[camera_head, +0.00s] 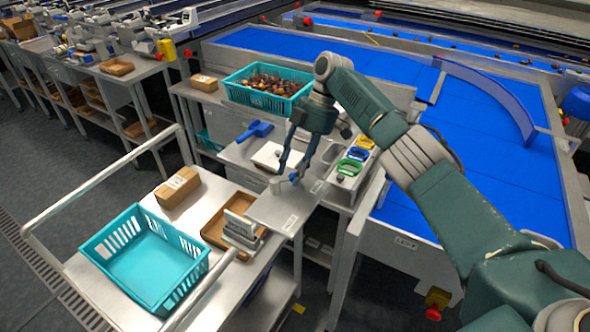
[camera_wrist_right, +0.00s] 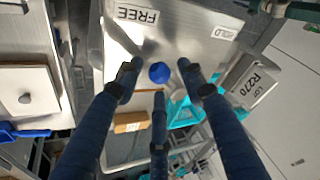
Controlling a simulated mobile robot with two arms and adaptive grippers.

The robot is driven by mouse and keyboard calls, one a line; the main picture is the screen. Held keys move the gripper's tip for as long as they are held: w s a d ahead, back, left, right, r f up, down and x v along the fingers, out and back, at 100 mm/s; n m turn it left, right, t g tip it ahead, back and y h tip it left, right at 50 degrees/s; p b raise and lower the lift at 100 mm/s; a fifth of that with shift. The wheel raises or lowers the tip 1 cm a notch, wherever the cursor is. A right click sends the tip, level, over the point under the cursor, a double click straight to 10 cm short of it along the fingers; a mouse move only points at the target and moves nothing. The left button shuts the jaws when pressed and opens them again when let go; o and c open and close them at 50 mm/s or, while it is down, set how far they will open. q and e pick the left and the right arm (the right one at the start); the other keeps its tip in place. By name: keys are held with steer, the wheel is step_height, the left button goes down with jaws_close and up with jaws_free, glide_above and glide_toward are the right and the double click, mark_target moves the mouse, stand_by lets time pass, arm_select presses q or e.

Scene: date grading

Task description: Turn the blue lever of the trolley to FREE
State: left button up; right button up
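The lever's blue knob (camera_wrist_right: 160,72) shows in the right wrist view over a grey metal plate (camera_wrist_right: 185,28). The plate carries a FREE label (camera_wrist_right: 137,13) at upper left and a HOLD label (camera_wrist_right: 223,32) at upper right. My right gripper (camera_wrist_right: 159,78) is open, its three dark fingers spread around the knob; I see no clear contact. In the head view the right gripper (camera_head: 292,172) points down over the plate (camera_head: 280,207), beside the trolley (camera_head: 105,272). The lever's arm and its exact setting cannot be made out. My left gripper is not in view.
An empty teal crate (camera_head: 185,287), a cardboard box (camera_head: 177,187), a brown tray (camera_head: 213,232) and a grey stand with a LOT R270 card (camera_wrist_right: 250,85) are close by. A bench with a date-filled crate (camera_head: 232,88) and coloured handles (camera_head: 349,167) adjoins the plate.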

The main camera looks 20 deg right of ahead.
steer(key=s+v, duration=0.1)
steer(key=v, duration=0.6)
steer(key=shift+w+r, duration=0.25)
steer(key=shift+w, duration=0.3)
steer(key=shift+d, duration=0.1)
